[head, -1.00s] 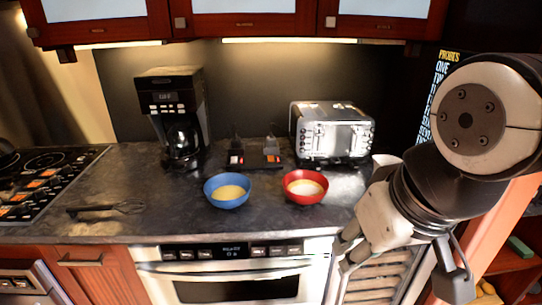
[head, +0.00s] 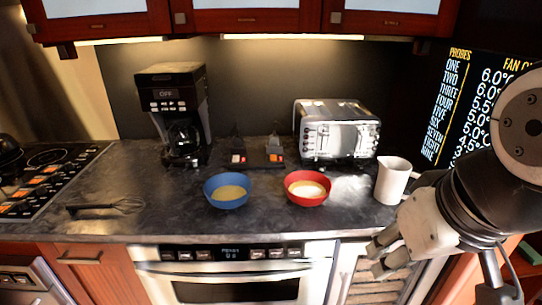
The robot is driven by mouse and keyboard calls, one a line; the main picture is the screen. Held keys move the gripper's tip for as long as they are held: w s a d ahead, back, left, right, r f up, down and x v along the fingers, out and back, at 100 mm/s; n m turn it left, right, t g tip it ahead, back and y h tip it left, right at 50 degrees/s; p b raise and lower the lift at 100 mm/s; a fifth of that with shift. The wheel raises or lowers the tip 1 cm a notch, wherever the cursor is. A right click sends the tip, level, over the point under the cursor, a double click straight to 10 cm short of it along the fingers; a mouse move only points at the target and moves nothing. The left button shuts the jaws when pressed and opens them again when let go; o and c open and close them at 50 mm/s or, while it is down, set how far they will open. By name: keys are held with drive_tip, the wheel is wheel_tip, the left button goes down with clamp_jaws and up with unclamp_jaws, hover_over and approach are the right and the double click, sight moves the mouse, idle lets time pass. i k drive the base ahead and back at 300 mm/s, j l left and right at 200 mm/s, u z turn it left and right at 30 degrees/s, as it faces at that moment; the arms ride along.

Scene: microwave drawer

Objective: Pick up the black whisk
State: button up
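The black whisk (head: 108,207) lies flat on the dark countertop (head: 165,222) at the left, near the front edge and to the right of the cooktop. Its handle points left and its wire head points right. My gripper (head: 375,258) is at the lower right, in front of the counter edge and far to the right of the whisk. Its fingers look apart, with nothing seen between them.
A blue bowl (head: 227,200) and a red bowl (head: 307,198) stand mid-counter. A coffee maker (head: 178,115), a toaster (head: 337,130) and a white pitcher (head: 392,182) stand behind or right. The cooktop (head: 45,178) is left. Counter around the whisk is clear.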

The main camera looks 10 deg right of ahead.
sight(72, 208)
drive_tip(key=i+j, duration=0.15)
drive_tip(key=j, duration=0.2)
drive_tip(key=i+j, duration=0.15)
drive_tip(key=j, duration=0.2)
drive_tip(key=i+j+z, duration=0.1)
drive_tip(key=j, duration=0.25)
drive_tip(key=i+j, duration=0.2)
drive_tip(key=j, duration=0.15)
drive_tip(key=i+j, duration=0.15)
drive_tip(key=j, duration=0.2)
drive_tip(key=i+j+z, duration=0.1)
drive_tip(key=j, duration=0.25)
drive_tip(key=i+j, duration=0.15)
drive_tip(key=j, duration=0.2)
